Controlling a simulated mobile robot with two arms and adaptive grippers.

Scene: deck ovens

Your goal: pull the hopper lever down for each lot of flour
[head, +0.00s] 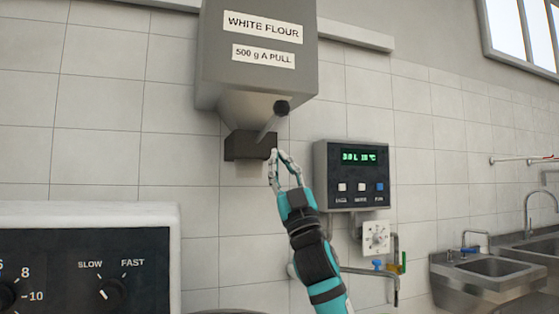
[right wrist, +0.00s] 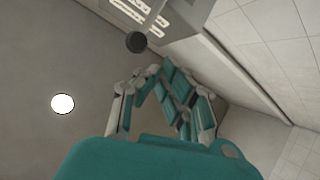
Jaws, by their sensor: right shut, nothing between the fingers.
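The grey flour hopper (head: 257,75) hangs on the tiled wall, labelled "WHITE FLOUR" and "500 g A PULL". Its lever (head: 270,126) is a pale rod tilted up to the right, ending in a dark round knob (head: 282,107). A dark outlet block (head: 250,145) sits under the hopper. My right gripper (head: 274,153) is shut and empty, just below the lever and apart from the knob. In the right wrist view the knob (right wrist: 136,42) shows beyond the fingers, by the hopper (right wrist: 180,15). My left gripper is not in view.
A water meter panel (head: 355,174) with a green display is on the wall to the right, with a pipe and tap below it. A mixer control panel (head: 85,262) stands at lower left. A steel sink (head: 490,270) is at far right.

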